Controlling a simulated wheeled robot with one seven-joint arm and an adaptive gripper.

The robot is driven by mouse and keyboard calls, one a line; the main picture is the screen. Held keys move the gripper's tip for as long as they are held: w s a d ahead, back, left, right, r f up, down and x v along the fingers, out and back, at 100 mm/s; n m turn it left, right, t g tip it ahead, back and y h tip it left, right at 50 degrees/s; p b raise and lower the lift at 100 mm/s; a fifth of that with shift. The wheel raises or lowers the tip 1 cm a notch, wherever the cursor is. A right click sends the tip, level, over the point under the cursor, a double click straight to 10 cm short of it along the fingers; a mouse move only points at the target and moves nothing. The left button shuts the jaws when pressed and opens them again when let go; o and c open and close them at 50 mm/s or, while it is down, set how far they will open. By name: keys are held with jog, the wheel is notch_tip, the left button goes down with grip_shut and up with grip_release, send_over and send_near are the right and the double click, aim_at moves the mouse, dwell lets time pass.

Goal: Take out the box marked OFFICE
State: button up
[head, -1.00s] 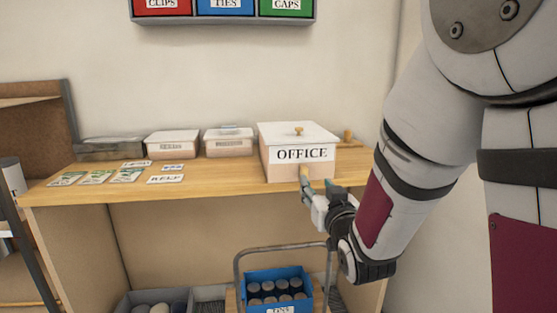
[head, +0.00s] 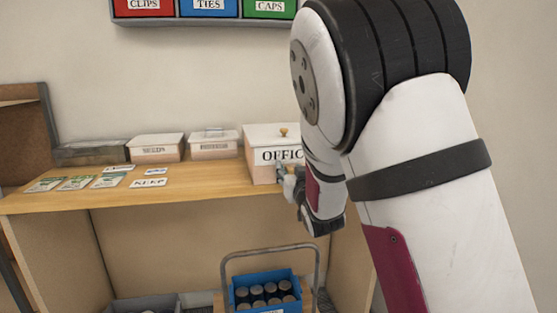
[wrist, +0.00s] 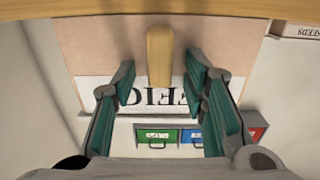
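The OFFICE box (head: 256,171) is pale pink with a white lid, a round knob on top and a label strip on its front. It stands on the wooden shelf, and my arm hides its right side in the head view. In the wrist view the box (wrist: 88,42) appears upside down, with a wooden handle (wrist: 160,57) sticking out from its front. My gripper (wrist: 160,68) is open, one green-padded finger on each side of the handle, with gaps between. In the head view my gripper (head: 284,180) is at the box's front, its fingertips partly hidden.
Two smaller lidded boxes (head: 157,149) (head: 214,145) and a clear container (head: 92,153) stand left on the shelf (head: 200,184). Cards, one marked KEEP (head: 149,183), lie in front. Below is a cart with a blue crate (head: 240,299). Labelled bins (head: 209,8) hang above.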

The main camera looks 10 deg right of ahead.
jog(key=shift+w, duration=0.1)
jog(key=shift+c, duration=0.6)
grip_shut()
jog(key=shift+r, duration=0.1)
jog(key=shift+r, duration=0.1)
